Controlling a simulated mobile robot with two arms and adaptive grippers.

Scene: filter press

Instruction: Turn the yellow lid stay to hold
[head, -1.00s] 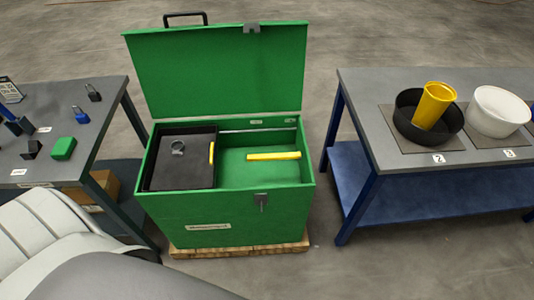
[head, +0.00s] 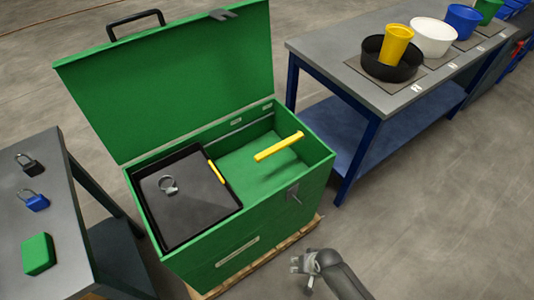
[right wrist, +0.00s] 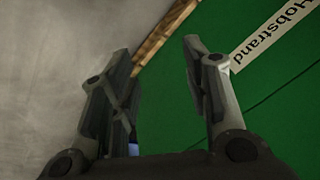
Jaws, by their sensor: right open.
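The green chest (head: 215,262) stands with its lid (head: 170,75) raised. The yellow lid stay (head: 279,147) is a bar at the right end of the chest, over the open green compartment. A smaller yellow strip (head: 216,171) sits at the edge of the black tray (head: 190,220). My right gripper (head: 302,267) is low in front of the chest, apart from the stay. In the right wrist view its fingers (right wrist: 160,65) are open and empty, with the chest's labelled green front (right wrist: 275,95) beyond. My left gripper is not in view.
A grey ring-shaped clamp (head: 168,185) lies in the black tray. A latch (head: 293,193) is on the chest front. The left table (head: 70,240) holds padlocks and a green block. The right bench (head: 330,55) holds several tubs. Floor in front of the chest's right end is clear.

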